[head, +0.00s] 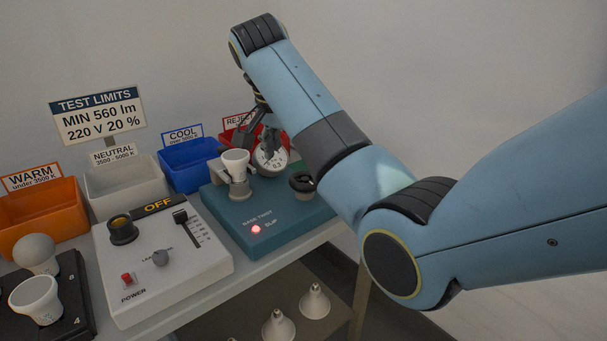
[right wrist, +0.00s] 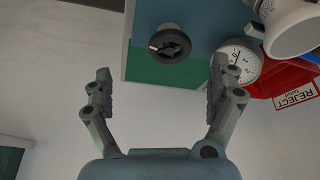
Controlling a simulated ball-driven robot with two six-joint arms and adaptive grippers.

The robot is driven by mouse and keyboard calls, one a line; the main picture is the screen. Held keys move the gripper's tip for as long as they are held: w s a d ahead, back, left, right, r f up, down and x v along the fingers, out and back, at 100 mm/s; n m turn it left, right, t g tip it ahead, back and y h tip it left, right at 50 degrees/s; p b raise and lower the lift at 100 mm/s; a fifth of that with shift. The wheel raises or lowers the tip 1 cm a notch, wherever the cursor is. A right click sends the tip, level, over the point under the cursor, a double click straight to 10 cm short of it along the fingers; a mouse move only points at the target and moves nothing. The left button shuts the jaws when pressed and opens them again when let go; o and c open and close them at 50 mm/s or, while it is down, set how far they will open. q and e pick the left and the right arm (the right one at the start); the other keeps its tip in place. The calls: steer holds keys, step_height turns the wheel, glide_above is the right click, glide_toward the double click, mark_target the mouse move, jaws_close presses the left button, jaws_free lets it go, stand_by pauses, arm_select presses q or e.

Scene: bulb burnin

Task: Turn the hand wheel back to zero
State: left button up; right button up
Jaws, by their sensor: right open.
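The hand wheel (head: 302,182) is a small black knob with a pale index mark, on the right part of the teal base twist unit (head: 285,214). In the right wrist view the hand wheel (right wrist: 170,43) lies ahead of and between the fingers, apart from both. My right gripper (right wrist: 160,70) is open and empty. In the head view my right gripper (head: 261,130) is over the back of the unit, in front of the round white dial (head: 270,163). The dial (right wrist: 238,62) also shows beside one fingertip. My left gripper is not in view.
A white bulb (head: 236,160) stands in the unit's holder beside the dial. A red light (head: 256,229) glows by the SLIP label. Blue (head: 188,165) and red (head: 238,132) bins stand behind. The grey power box (head: 165,262) is to the left and its display reads OFF.

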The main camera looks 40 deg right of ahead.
mark_target(305, 177)
steer(key=shift+m, duration=0.5)
steer(key=x, duration=0.3)
steer(key=w+x, duration=0.1)
steer(key=x, duration=0.2)
steer(key=b+x, duration=0.1)
steer(key=x, duration=0.1)
steer(key=shift+w+d+f, duration=0.1)
steer(key=shift+w+d, duration=0.35)
steer(key=shift+d, duration=0.05)
steer(key=shift+c, duration=0.2)
steer(key=c, duration=1.2)
